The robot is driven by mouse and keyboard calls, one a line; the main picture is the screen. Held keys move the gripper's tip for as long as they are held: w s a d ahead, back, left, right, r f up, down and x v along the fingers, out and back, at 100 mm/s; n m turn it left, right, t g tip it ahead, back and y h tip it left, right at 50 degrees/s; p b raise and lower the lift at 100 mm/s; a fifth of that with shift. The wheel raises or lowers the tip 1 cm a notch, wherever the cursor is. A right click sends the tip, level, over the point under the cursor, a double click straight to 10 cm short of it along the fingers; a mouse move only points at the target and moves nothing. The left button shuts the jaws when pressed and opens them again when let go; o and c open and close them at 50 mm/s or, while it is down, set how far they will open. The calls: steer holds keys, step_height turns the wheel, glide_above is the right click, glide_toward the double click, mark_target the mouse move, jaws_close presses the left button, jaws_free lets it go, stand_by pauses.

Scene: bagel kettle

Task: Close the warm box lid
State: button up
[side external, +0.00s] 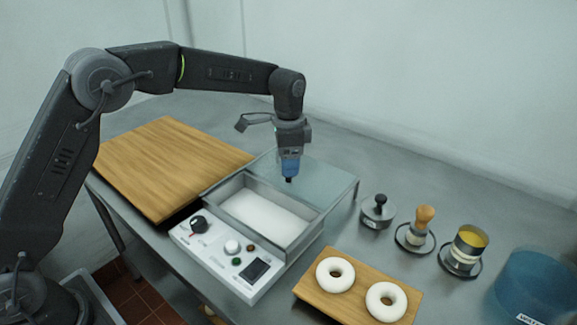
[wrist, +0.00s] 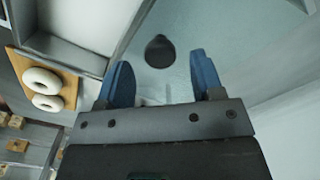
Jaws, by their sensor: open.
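The warm box (side external: 218,188) is a grey metal case with a control panel on its front and a white interior, and its top is uncovered. Its lid (side external: 335,180) is a clear, bluish panel lying behind the box, clear of the opening. My gripper (side external: 290,174) points down over the lid, close to its dark knob. In the wrist view the dark round knob (wrist: 160,50) lies just beyond my two blue fingertips, roughly between them, and the lid (wrist: 225,35) spreads around it. My gripper (wrist: 163,78) is open and empty. Contact with the knob cannot be told.
A wooden board (side external: 165,160) lies left of the box. A smaller board (side external: 318,298) with two white bagels is at front right. A black-knobbed weight (side external: 377,212), a wooden-handled stamp (side external: 417,235), a yellow-filled tin (side external: 465,248) and a blue tub (side external: 535,285) stand right.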

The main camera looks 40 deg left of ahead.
steer(key=shift+f, duration=1.1)
jaws_close()
